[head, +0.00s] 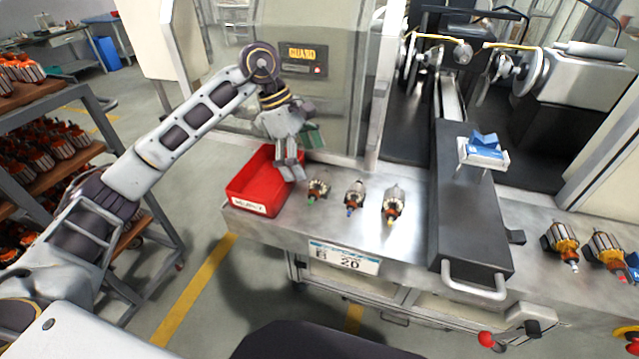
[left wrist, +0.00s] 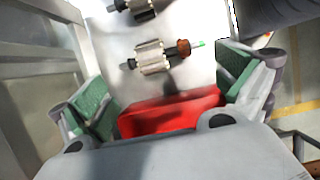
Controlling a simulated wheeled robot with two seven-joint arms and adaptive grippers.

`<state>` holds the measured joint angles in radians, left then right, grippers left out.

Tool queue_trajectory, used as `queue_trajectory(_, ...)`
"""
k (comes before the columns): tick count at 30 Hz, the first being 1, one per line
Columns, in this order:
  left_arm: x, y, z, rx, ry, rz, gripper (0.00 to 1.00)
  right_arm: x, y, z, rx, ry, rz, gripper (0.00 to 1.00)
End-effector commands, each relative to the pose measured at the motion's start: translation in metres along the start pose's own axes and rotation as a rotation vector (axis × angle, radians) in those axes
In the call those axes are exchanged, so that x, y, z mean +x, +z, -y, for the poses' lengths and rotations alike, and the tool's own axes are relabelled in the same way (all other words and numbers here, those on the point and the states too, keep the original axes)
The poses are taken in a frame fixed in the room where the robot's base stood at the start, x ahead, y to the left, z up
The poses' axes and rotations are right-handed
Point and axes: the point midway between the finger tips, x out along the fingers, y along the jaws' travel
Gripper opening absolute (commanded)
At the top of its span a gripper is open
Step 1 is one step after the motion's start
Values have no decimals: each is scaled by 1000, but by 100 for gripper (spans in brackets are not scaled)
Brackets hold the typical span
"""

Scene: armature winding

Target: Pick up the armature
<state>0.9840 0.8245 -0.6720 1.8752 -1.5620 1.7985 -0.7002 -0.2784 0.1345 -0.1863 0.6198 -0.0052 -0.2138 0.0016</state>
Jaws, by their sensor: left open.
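Several armatures lie on the metal bench. The nearest to my left gripper (head: 292,168) is an armature (head: 318,189) with a green tip, just right of the red bin; it also shows in the left wrist view (left wrist: 153,57), ahead of the open fingers. A second armature (head: 354,193) and a third armature (head: 392,204) lie to its right. My left gripper is open and above the right side of the red bin (head: 246,205). My right gripper is not seen.
A dark slide with a handle (head: 474,285) and a blue-topped holder (head: 484,150) stands right of the armatures. More armatures (head: 563,241) lie at the bench's right. A rack (head: 50,115) with armatures stands at left. A guard panel (head: 303,60) rises behind the bin.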

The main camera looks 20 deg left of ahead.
Motion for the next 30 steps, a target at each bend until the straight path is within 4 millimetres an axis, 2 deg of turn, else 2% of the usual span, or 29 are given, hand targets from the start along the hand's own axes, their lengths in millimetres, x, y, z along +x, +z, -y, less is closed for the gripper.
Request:
queue_trajectory(4, 7, 0, 0, 0, 1, 1, 100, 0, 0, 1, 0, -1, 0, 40)
queue_trajectory(17, 10, 1, 0, 0, -1, 1, 100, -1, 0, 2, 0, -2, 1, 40)
queue_trajectory(30, 51, 9, -1, 0, -1, 1, 100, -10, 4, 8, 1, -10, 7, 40)
